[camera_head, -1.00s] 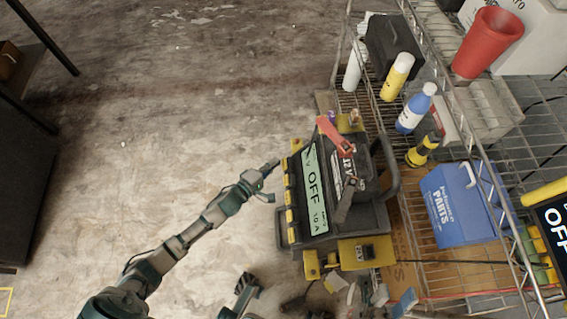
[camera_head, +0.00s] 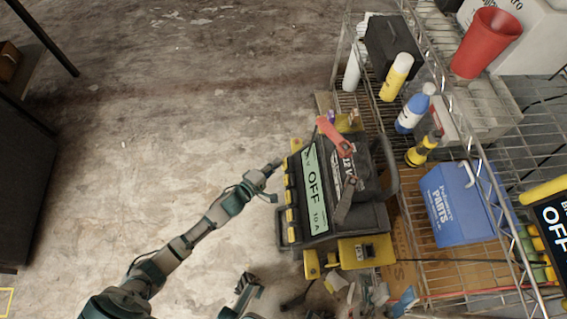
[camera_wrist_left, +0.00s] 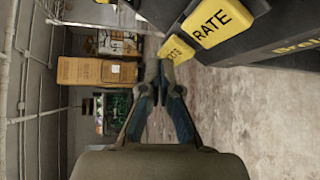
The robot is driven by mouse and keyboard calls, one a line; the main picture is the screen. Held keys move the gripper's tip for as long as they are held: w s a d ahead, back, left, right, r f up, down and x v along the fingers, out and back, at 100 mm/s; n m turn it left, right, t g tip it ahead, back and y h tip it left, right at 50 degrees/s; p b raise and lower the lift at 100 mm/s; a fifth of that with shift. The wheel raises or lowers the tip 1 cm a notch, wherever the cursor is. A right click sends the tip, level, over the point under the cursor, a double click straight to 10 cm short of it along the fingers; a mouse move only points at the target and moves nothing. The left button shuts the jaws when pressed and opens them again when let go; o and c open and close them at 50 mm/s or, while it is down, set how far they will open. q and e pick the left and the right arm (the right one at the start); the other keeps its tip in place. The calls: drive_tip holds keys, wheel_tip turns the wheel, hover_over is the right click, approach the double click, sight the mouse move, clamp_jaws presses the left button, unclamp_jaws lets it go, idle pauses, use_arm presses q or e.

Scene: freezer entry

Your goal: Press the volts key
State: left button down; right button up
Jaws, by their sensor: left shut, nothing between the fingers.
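The black charger (camera_head: 342,214) has a display reading OFF and 10 A, with a column of yellow keys (camera_head: 289,198) down its left side. In the left wrist view, a yellow key ending in "TS" (camera_wrist_left: 177,49), consistent with the volts key, sits beside the RATE key (camera_wrist_left: 221,22). Its first letters are hidden. My left gripper (camera_head: 278,163) is shut and empty, its tips by the upper keys. In the left wrist view its fingertips (camera_wrist_left: 166,72) overlap the lower edge of the "TS" key; contact cannot be told. My right gripper (camera_head: 248,284) is low in the head view, away from the keys.
A wire rack stands right of the charger, holding a blue parts box (camera_head: 452,205), bottles and a red cup (camera_head: 487,43). A red clamp (camera_head: 334,135) lies on the charger's upper end. Bare floor (camera_head: 150,120) is free to the left.

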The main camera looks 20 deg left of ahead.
use_arm(q)
drive_tip(key=shift+w+d+f, duration=0.2)
drive_tip(key=shift+d, duration=0.15)
idle(0.7)
drive_tip(key=shift+a, duration=0.1)
drive_tip(key=shift+s+a+r+p, duration=0.45)
drive_tip(key=shift+a+p, duration=0.1)
drive_tip(key=shift+p, duration=0.1)
drive_tip(key=shift+w, duration=0.1)
